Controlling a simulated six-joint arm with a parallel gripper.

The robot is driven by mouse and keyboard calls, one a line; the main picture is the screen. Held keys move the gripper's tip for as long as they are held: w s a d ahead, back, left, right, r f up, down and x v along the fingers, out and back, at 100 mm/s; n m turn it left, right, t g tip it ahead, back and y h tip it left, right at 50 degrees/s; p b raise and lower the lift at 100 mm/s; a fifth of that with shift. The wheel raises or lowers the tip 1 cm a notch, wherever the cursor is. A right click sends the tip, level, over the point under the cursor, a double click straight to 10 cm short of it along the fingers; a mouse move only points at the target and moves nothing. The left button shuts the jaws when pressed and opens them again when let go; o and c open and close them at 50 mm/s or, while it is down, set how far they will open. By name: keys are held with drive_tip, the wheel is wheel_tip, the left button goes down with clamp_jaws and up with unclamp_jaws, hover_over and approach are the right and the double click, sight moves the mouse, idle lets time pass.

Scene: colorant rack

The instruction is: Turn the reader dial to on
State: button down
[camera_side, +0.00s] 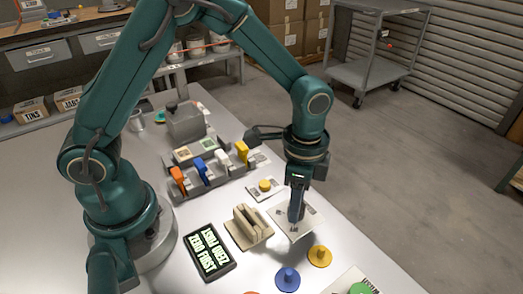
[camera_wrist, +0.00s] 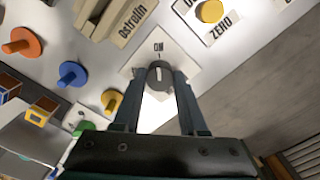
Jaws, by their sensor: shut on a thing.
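A pale mark on the dial points roughly toward that label in the wrist view. My gripper (camera_wrist: 160,72) is shut on the dial, one finger on each side. In the side view my gripper (camera_side: 295,216) points straight down over the plate (camera_side: 311,220) and hides most of the dial.
A yellow "ZERO" button (camera_side: 265,185) sits behind the plate. A beige holder (camera_side: 249,228) and black display (camera_side: 209,252) stand to the left. Blue (camera_side: 287,279) and yellow (camera_side: 320,256) knobs lie in front. A rack (camera_side: 210,178) with colored pieces is farther back.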

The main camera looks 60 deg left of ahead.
drive_tip(key=shift+m, duration=0.4)
drive_tip(key=shift+c, duration=2.2)
unclamp_jaws()
drive_tip(key=shift+r, duration=2.6)
